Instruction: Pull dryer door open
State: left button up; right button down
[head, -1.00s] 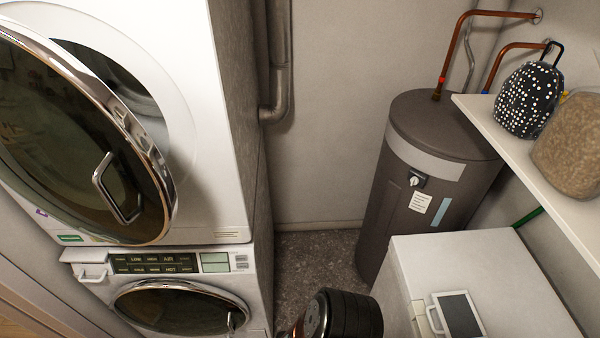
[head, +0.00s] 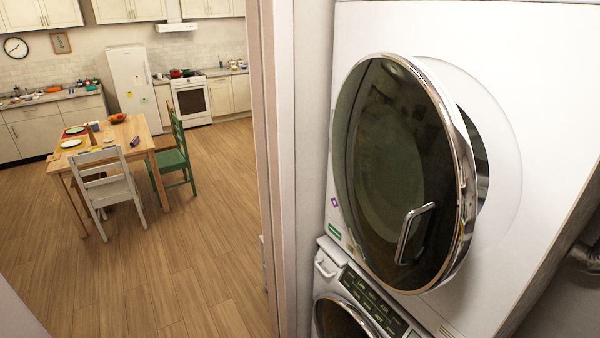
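The dryer (head: 530,70) is the upper white machine of the stack at the right of the head view. Its round dark-glass door (head: 385,165) with a chrome rim stands partly open. The gap shows along the door's right side, with part of the dark drum opening behind it. A chrome handle (head: 415,232) sits on the lower right of the door's glass. Neither of my grippers is in the head view, and nothing touches the door or handle.
The washer (head: 330,268) with its control panel is under the dryer. A doorway frame (head: 270,150) stands left of the stack. Beyond it is a kitchen with a wooden table (head: 125,133), a white chair (head: 110,185), a green chair (head: 175,160) and open wooden floor (head: 190,260).

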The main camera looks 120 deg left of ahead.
aim_at(404, 171)
jog(key=u, duration=3.5)
